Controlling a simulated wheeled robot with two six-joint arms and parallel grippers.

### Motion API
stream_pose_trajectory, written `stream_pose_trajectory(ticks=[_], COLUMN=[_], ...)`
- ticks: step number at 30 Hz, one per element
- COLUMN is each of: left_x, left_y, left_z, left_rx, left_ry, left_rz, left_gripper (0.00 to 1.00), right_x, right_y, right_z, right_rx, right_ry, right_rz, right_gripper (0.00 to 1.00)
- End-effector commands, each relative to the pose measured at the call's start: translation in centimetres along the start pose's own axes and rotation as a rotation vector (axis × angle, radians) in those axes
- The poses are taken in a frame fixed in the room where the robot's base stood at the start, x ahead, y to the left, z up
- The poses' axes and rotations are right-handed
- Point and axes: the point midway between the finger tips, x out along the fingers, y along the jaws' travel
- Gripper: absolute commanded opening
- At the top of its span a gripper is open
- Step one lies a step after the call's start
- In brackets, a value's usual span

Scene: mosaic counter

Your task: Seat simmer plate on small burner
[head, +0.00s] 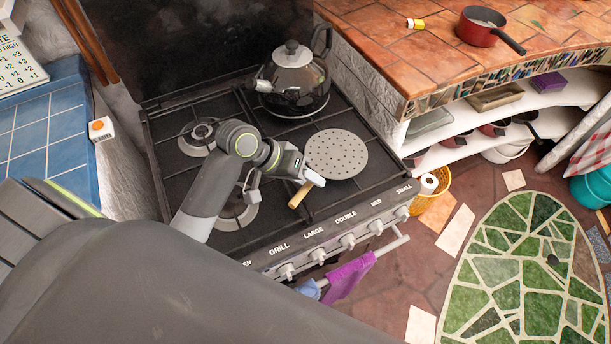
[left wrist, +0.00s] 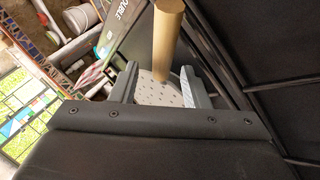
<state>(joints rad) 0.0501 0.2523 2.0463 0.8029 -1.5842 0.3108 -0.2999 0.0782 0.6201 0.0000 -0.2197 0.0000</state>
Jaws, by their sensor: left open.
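The simmer plate (head: 336,153) is a round, grey, perforated disc with a wooden handle (head: 300,195). It lies over the right front part of the black stove top (head: 285,222), hiding what is under it; I cannot tell whether it sits level. My left gripper (head: 313,178) is open at the plate's near edge, above the handle. In the left wrist view the handle (left wrist: 168,42) shows between and beyond the two fingers (left wrist: 158,88), with the perforated disc (left wrist: 155,94) behind; I cannot tell whether they touch. My right gripper is not in view.
A glass kettle (head: 292,84) stands on the back right burner. Uncovered burners (head: 200,137) show at the left. Knobs (head: 347,241) and a rail with a purple cloth (head: 348,275) line the stove front. A red pan (head: 482,27) stands on the tiled counter.

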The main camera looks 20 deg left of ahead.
Motion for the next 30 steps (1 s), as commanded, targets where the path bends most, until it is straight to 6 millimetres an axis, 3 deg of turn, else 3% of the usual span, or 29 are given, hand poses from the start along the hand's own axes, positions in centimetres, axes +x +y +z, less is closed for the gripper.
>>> stream_pose_trajectory(ticks=[8,30], left_x=[-0.8,-11.2], left_y=[-0.1,-0.1], left_z=[0.0,0.0], left_rx=[0.0,0.002], left_ry=[0.0,-0.001], left_rz=[-0.004,-0.006], left_gripper=[0.42,0.42], right_x=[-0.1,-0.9], right_y=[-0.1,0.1], right_z=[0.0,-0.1], right_rx=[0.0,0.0], right_ry=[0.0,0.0], right_rz=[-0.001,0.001], right_gripper=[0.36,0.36])
